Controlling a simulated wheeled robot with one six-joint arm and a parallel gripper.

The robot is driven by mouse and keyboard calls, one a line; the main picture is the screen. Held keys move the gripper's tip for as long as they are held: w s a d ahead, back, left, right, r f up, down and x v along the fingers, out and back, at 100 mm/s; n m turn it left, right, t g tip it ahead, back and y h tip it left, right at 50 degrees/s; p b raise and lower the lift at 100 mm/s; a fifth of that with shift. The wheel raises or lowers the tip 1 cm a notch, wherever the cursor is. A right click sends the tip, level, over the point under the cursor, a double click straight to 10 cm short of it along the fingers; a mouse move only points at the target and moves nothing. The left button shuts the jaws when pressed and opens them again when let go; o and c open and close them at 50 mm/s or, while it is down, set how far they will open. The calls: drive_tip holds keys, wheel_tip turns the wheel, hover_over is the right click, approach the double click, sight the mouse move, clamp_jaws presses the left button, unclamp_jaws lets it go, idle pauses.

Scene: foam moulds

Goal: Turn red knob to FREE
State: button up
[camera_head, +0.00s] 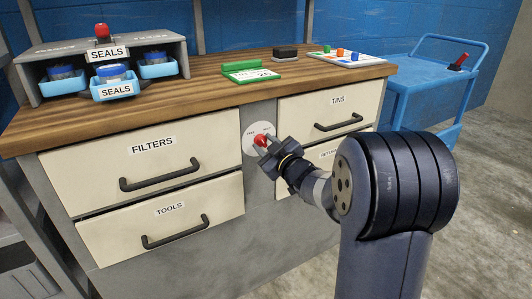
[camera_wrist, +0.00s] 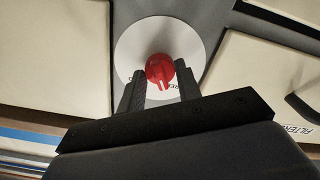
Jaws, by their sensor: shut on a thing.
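The red knob (camera_head: 262,139) sits on a round pale dial plate (camera_head: 251,144) on the grey panel between the drawer columns. In the wrist view the red knob (camera_wrist: 160,70) shows between the two dark fingers on the white dial plate (camera_wrist: 131,45). My gripper (camera_head: 266,147) is at the dial, its fingers closed on the knob from either side; it also shows in the wrist view (camera_wrist: 161,88). Part of the dial lettering shows beside the fingers, but most is hidden, so I cannot tell which word the knob points to.
Drawers marked FILTERS (camera_head: 100,164), TOOLS (camera_head: 130,226) and TINS (camera_head: 312,112) flank the panel, their dark handles sticking out. A wooden worktop (camera_head: 190,90) lies above, with a SEALS rack (camera_head: 50,57) at left. A blue trolley (camera_head: 405,95) stands at right beside open floor.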

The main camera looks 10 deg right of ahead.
drive_tip(key=shift+f+n+b, duration=0.1)
drive_tip(key=shift+n+b, duration=0.85)
drive_tip(key=shift+n, duration=0.55)
drive_tip(key=o, duration=1)
drive_tip(key=shift+c, duration=0.2)
drive_tip(key=p+v, duration=0.2)
drive_tip(key=v, duration=0.8)
drive_tip(key=shift+s, duration=0.4)
drive_tip(key=shift+d, duration=0.1)
